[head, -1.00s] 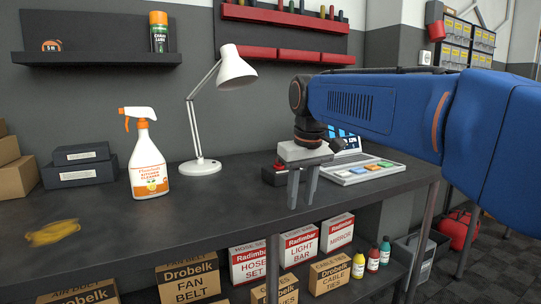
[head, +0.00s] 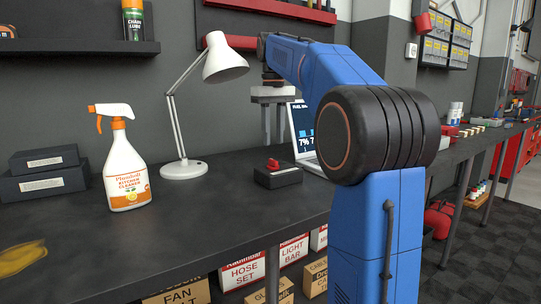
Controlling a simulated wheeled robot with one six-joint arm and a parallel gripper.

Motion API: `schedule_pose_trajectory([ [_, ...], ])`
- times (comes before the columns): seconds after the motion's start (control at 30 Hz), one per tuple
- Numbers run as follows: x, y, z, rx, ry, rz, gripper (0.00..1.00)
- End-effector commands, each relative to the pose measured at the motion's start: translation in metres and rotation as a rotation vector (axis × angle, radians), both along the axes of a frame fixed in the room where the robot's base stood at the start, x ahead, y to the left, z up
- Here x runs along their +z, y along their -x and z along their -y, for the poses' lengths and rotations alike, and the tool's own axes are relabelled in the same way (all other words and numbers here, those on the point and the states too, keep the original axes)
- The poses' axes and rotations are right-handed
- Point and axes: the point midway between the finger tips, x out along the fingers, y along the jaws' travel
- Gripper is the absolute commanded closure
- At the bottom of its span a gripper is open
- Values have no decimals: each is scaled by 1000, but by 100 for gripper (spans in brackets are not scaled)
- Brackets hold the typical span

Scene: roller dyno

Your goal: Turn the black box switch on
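The black box switch (head: 278,178) sits on the dark workbench, right of the lamp base, with a red switch part (head: 273,164) on its top. Whether it is on or off cannot be told. My gripper (head: 273,141) points down, above and seemingly behind the box, apart from it. Its two fingers are apart with nothing between them. My blue arm hides part of the bench to the right.
A white desk lamp (head: 184,169) and a spray bottle (head: 126,180) stand left of the box. An open laptop (head: 304,135) is partly hidden behind my arm. Dark boxes (head: 45,172) and a yellow cloth-like patch (head: 20,258) are farther left. The bench front (head: 200,225) is clear.

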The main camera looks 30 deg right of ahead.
Motion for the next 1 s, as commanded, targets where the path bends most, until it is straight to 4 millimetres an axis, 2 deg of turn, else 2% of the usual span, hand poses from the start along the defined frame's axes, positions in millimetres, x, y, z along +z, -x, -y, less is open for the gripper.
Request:
schedule_pose_trajectory([
  [0.2, -32, 1, -1, 0, -1, -3, 71],
  [0.4, -55, 1, -1, 0, 0, -1, 71],
  [0.6, -65, 1, -1, 0, 0, -1, 71],
  [0.83, -66, 0, -1, 0, 0, 0, 71],
  [0.87, -66, 0, -1, 0, 0, 0, 76],
  [0.97, -66, 0, -1, 0, 0, 0, 100],
  [1.0, -65, 0, -1, 0, 0, 0, 100],
])
